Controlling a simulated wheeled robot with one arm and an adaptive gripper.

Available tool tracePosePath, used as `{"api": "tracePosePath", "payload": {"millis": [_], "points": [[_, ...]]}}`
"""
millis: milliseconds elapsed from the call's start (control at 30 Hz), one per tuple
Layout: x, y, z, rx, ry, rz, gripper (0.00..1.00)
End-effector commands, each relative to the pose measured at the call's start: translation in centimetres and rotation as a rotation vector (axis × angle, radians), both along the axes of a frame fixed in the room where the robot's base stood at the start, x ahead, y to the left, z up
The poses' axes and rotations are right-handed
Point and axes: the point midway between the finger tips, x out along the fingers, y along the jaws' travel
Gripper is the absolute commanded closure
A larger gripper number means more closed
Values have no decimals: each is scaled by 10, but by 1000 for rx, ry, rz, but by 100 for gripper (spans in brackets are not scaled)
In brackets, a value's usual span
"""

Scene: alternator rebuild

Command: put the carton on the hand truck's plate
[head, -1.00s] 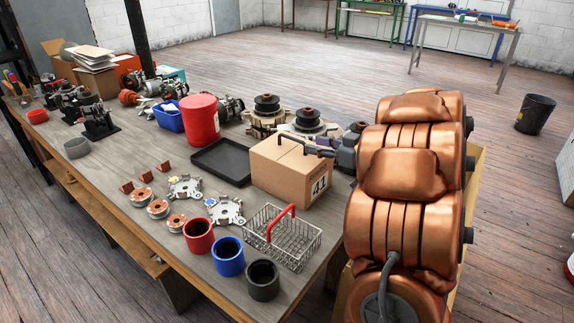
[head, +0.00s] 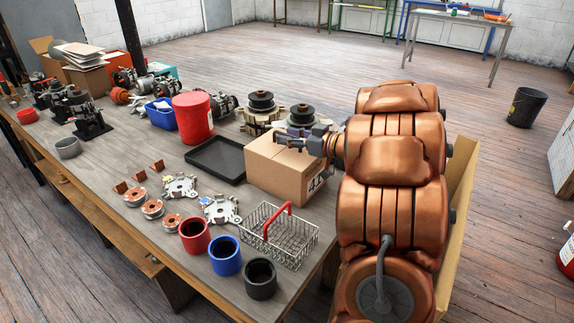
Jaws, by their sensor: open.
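The carton (head: 276,174), a closed brown cardboard box with a dark number partly showing on its side, sits upright near the bench's right edge. My gripper (head: 283,139) is open and empty, with its dark fingers over the carton's top in this view. Whether they touch the cardboard is unclear. My copper arm covers the right side of the view and hides part of the bench edge. I cannot make out the hand truck or its plate.
On the bench (head: 122,228), a wire basket (head: 290,240) with a red handle stands in front of the carton. A black tray (head: 215,160) and red canister (head: 193,118) are to its left. Alternator parts (head: 262,115) stand behind. A tan panel (head: 461,205) shows beside my arm.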

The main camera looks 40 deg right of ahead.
Motion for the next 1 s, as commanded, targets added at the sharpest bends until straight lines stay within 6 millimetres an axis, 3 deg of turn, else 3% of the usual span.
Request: {"api": "tracePosePath", "payload": {"millis": [400,800,1000], "points": [[9,3,-1,0,-1,0,59],[9,3,-1,0,-1,0,100],[9,4,-2,1,-1,1,100]]}}
